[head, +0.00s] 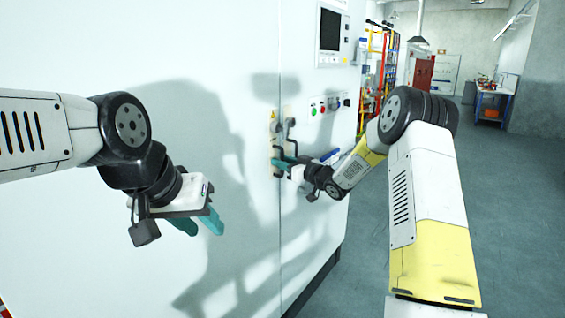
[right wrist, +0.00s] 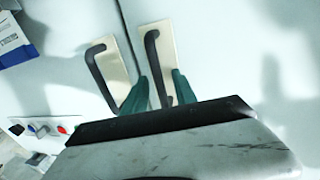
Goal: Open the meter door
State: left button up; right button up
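Two black bar handles on beige plates sit on either side of the seam of the white cabinet (head: 235,60). In the right wrist view, one is the left handle (right wrist: 98,70) and the other is the right handle (right wrist: 153,55). My right gripper (head: 283,163) is at the handles, with its teal fingers (right wrist: 160,85) apart. The right handle's bar passes between them in that view; contact is unclear. The door looks closed, flush at the seam. My left gripper (head: 203,226) hangs empty before the left cabinet panel, its teal fingers apart.
A row of buttons (head: 323,107) and a dark screen (head: 330,30) are on the right panel. A blue-framed workbench (head: 492,103) and a yellow rack (head: 378,60) stand farther back. The grey floor (head: 515,200) at right is clear.

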jog(key=shift+w+a, duration=0.1)
grip_shut()
dwell(1.4)
